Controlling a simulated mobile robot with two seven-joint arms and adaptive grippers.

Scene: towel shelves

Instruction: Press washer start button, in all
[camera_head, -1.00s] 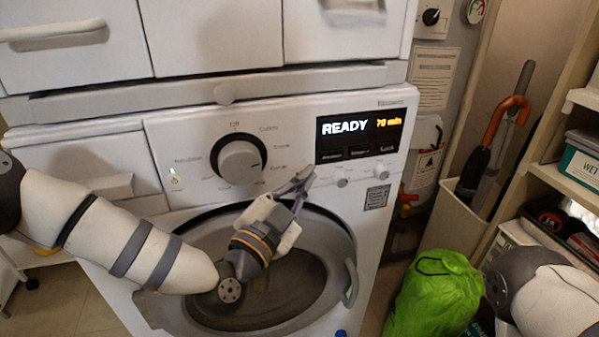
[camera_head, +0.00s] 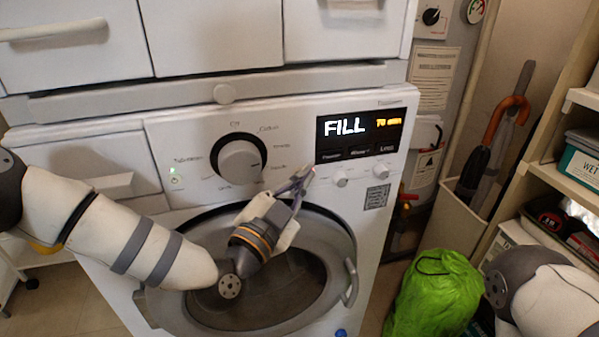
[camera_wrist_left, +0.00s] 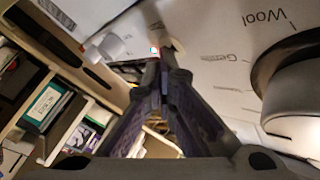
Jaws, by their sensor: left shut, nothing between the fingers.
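The white washer (camera_head: 190,200) stands in front of me with its round door (camera_head: 345,240) shut. Its display (camera_head: 352,128) reads "FILL" with an amber time beside it. A large dial (camera_head: 240,160) sits left of the display, and small round knobs (camera_head: 341,179) sit below it. My left gripper (camera_head: 303,176) is shut and empty, its fingertips at the panel just under the display's left end. In the left wrist view its fingertips (camera_wrist_left: 153,55) are close to the panel beside a small pale button, partly hidden; I cannot tell whether they touch. My right gripper is out of view.
A green bag (camera_head: 435,295) stands on the floor right of the washer. A bin with umbrellas (camera_head: 470,200) and a shelf (camera_head: 565,165) with boxes are at the right. White drawers (camera_head: 210,35) hang above the washer.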

